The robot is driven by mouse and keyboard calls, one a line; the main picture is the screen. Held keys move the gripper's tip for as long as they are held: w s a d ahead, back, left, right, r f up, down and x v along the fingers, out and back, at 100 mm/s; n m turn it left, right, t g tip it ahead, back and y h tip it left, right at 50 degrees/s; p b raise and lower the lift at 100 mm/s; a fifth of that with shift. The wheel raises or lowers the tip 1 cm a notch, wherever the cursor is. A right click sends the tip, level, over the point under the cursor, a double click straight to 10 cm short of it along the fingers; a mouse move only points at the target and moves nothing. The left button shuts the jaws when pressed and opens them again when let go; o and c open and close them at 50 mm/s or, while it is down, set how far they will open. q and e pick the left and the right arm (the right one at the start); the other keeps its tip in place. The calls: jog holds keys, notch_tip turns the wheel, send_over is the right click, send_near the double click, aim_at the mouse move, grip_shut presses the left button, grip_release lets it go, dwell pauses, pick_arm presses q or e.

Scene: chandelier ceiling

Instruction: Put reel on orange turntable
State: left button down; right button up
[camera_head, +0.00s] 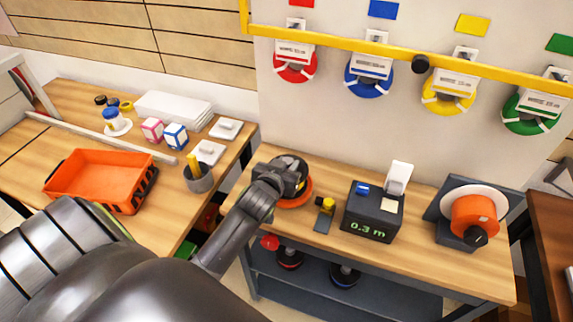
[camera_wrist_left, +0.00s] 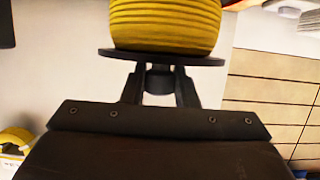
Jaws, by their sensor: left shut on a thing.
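In the left wrist view, a yellow reel (camera_wrist_left: 165,25) with a dark flange (camera_wrist_left: 160,57) is right at the tips of my left gripper (camera_wrist_left: 160,80). The gripper is shut on the reel at its flange side. In the head view my left gripper (camera_head: 292,182) is over the orange turntable (camera_head: 296,199) at the left end of the bench, and mostly covers it. A dark round disc edge shows around the gripper; the yellow winding is hidden there. I cannot tell whether the reel touches the turntable. My right gripper is not in view.
The bench (camera_head: 420,255) also holds a small yellow-and-dark tool (camera_head: 325,213), a meter box (camera_head: 373,212) reading 0.3 m and an orange-hubbed winder (camera_head: 474,215). Coloured reels hang behind a yellow rail (camera_head: 400,58). An orange crate (camera_head: 98,180) stands on the left table.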

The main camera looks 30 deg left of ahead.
pick_arm(q)
jog(key=shift+f, duration=0.1)
jog(key=c, duration=1.6)
grip_release()
jog(key=shift+f, duration=0.15)
jog(key=o, duration=0.5)
jog(key=shift+c, duration=0.2)
jog(key=shift+r, duration=0.3)
jog(key=shift+s+d, duration=0.1)
jog(key=shift+s, duration=0.2)
jog(key=b+v, duration=0.1)
jog(key=v, duration=1)
jog(key=shift+s+b, duration=0.15)
jog(key=shift+b, duration=0.15)
